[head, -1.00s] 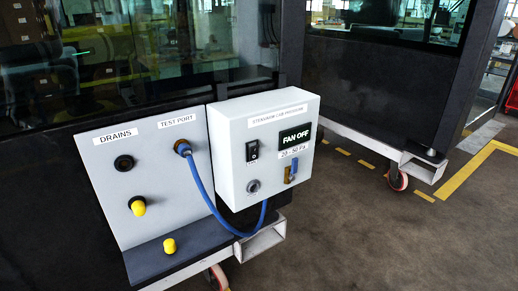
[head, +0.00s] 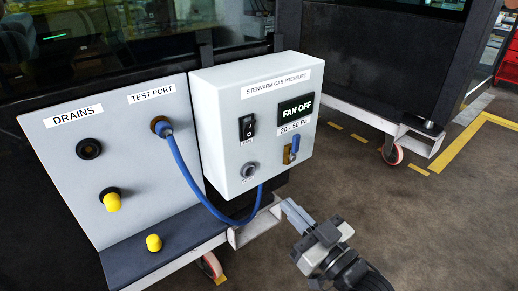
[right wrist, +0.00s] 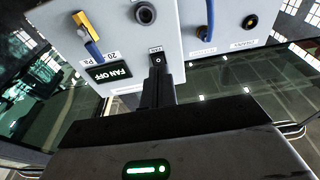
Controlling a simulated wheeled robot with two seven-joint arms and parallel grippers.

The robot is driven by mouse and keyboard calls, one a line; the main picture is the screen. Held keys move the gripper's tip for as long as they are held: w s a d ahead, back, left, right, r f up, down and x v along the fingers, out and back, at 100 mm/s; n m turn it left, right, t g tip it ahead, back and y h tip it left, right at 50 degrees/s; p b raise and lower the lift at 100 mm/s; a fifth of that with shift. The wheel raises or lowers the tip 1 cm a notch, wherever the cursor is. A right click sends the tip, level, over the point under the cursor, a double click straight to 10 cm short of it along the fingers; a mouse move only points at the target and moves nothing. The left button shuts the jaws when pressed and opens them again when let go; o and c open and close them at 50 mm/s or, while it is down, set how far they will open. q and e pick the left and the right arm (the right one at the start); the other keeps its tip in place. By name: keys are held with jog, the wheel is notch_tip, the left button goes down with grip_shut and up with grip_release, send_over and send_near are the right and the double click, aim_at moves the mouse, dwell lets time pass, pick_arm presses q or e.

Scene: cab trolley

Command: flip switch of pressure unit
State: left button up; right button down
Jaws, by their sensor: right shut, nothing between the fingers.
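The pressure unit (head: 232,170) is a white box labelled "STENVARP CAB PRESSURE". Its black rocker switch (head: 247,127) is on the left of the front face, and the display (head: 295,110) to its right reads "FAN OFF". My right gripper (head: 290,209) is shut and empty, below and to the right of the box, apart from the switch in the head view. In the right wrist view the box appears upside down. The shut fingers (right wrist: 155,92) line up with the switch (right wrist: 157,59) and hide part of it; the remaining distance is hard to judge. My left gripper is not in view.
A blue hose (head: 190,182) loops from the test port to the box's underside. A blue-handled brass valve (head: 291,150) is on the box's lower right. A grey drains panel (head: 125,160) with yellow caps stands at left. Open floor (head: 400,220) lies to the right.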

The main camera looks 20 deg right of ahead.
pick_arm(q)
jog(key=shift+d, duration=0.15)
pick_arm(e)
jog(key=r, duration=0.1)
jog(key=d+r+t, duration=0.1)
jog(key=r, duration=0.1)
jog(key=w+r+t+y, duration=0.1)
jog(key=shift+d+r, duration=0.3)
jog(key=shift+r, duration=0.05)
jog(key=p, duration=0.2)
send_near(250, 125)
jog(key=x, duration=0.5)
jog(key=shift+w+r, duration=0.15)
jog(key=shift+w, duration=0.05)
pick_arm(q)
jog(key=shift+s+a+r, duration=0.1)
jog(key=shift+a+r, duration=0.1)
pick_arm(e)
jog(key=shift+w+a+r, duration=0.2)
jog(key=shift+w+a, duration=0.1)
jog(key=shift+w, duration=0.3)
